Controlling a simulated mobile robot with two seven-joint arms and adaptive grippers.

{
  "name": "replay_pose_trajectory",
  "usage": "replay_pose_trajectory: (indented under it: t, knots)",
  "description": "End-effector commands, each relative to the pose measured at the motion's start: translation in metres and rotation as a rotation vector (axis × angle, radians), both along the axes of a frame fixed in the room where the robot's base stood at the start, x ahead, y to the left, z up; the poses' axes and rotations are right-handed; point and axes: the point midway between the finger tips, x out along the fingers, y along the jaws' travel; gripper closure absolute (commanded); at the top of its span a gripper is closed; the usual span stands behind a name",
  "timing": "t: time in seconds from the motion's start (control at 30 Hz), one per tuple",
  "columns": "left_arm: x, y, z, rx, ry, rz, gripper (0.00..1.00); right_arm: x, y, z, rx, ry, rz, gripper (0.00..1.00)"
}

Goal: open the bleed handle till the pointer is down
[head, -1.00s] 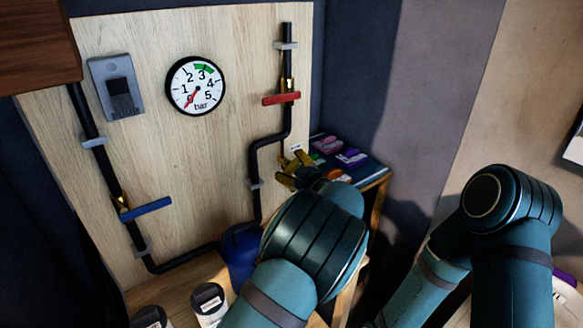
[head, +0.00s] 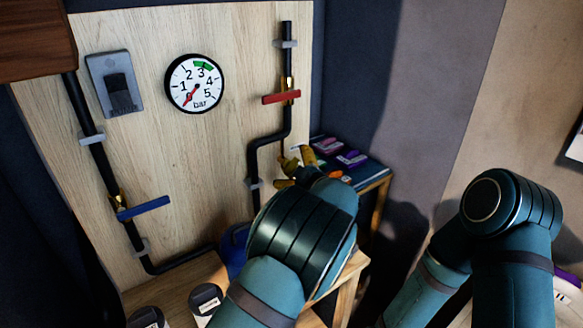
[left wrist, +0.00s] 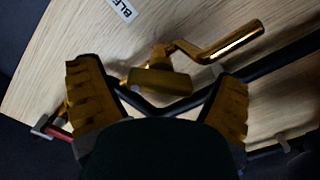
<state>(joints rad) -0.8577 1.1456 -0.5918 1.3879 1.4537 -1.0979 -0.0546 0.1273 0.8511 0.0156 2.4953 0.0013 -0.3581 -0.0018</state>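The brass bleed handle (left wrist: 225,45) shows in the left wrist view, a cranked lever with a blocky brass body (left wrist: 160,80), near a white label starting "BLE". My left gripper (left wrist: 160,95) is open, its yellow fingers apart on either side of the brass body; contact cannot be told. In the head view my left gripper (head: 299,160) is at the lower right of the board, and my forearm hides much there. The round gauge (head: 195,83) has its red pointer at lower left, by the zero mark. My right gripper is out of view.
A red lever (head: 281,97) and a blue lever (head: 143,208) sit on black pipes on the wooden board (head: 190,150). A grey switch box (head: 115,83) is left of the gauge. A small table (head: 375,176) with coloured packets stands beside the board.

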Motion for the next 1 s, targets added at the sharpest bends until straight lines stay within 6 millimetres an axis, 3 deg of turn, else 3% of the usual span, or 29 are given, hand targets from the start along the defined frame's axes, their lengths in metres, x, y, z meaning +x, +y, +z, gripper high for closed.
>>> replay_pose_trajectory:
  t: [0.33,0.8,1.0]
  knots:
    - [-0.008,-0.006,0.000,0.000,0.002,-0.001,0.08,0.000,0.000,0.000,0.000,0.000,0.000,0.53]
    - [-0.079,-0.058,0.000,0.000,0.001,-0.002,0.08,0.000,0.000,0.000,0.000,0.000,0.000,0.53]
    - [-0.094,-0.068,0.000,0.000,0.001,0.001,0.08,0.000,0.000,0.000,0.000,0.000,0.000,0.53]
